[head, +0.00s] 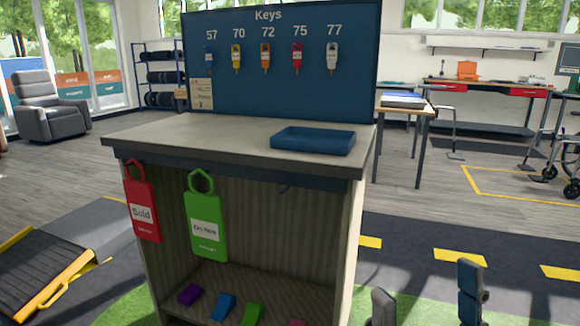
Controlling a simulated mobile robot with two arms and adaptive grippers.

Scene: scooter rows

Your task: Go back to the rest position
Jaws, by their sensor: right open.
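My right gripper (427,300) shows at the bottom right, with its two dark fingertips well apart and nothing between them. It is to the right of the key stand, in front of the dark floor, and appears clear of the stand. The rest of the right arm is out of the picture. My left gripper is not in view. The key stand (225,133) has a grey top and a blue key board (285,95) at its back, with keys hanging under the numbers 57, 70, 72, 75 and 77.
A blue tray (313,141) lies empty on the stand's top. A red tag (141,203) and a green tag (206,218) hang from its front edge. Coloured blocks (223,306) lie on the lower shelf. A yellow-edged ramp (45,270) is at left, a wheelchair (560,165) at right.

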